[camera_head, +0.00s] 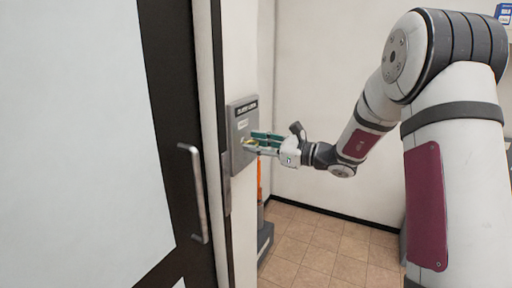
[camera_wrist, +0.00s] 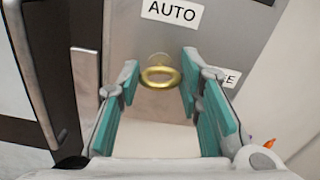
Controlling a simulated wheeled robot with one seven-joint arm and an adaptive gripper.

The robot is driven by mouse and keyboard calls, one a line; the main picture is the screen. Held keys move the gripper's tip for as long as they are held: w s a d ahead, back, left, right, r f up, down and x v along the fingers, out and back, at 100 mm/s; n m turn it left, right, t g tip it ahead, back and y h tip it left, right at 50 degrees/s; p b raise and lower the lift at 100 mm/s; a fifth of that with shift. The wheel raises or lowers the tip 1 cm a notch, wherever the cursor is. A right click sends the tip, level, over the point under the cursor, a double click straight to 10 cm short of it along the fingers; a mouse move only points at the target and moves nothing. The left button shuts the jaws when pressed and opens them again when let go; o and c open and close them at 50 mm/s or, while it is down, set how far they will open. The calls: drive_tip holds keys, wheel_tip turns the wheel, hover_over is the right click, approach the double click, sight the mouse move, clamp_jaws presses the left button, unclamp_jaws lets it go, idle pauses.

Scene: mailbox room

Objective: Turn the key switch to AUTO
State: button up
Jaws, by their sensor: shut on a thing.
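The grey key switch box (camera_head: 238,125) is fixed to the white wall beside the door. The gold key (camera_wrist: 160,77), with a ring-shaped bow lying crosswise, sticks out of it in the wrist view. The white AUTO label (camera_wrist: 172,12) is above the key. A second label (camera_wrist: 218,74), ending in "EE", is to the right, partly hidden by a finger. My gripper (camera_head: 254,144) reaches the box from the right. The keyhole is not clearly visible.
A dark-framed door (camera_head: 165,110) with a long metal handle (camera_head: 196,193) stands left of the box. An orange and grey object (camera_head: 263,235) stands on the floor below it. The tiled floor (camera_head: 325,240) to the right is clear.

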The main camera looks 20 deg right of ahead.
drive_tip(key=n+b, duration=0.4)
drive_tip(key=shift+f+n, duration=0.15)
drive_tip(key=shift+n, duration=0.15)
drive_tip(key=n+b, duration=0.3)
drive_tip(key=b, duration=0.1)
drive_tip(key=shift+a+f+n+b, duration=0.1)
drive_tip(key=shift+f+n+b, duration=0.05)
drive_tip(key=shift+n+b, duration=0.25)
drive_tip(key=n+b, duration=0.4)
drive_tip(key=b, duration=0.3)
drive_tip(key=shift+f+n+b, duration=0.1)
drive_tip(key=shift+n+b, duration=0.3)
drive_tip(key=n+b, duration=0.2)
drive_tip(key=b, duration=0.2)
drive_tip(key=shift+s, duration=0.1)
drive_tip(key=shift+n+b, duration=0.35)
drive_tip(key=shift+n, duration=0.05)
drive_tip(key=o, duration=1.2)
drive_tip(key=shift+r, duration=0.2)
drive_tip(key=shift+c, duration=0.2)
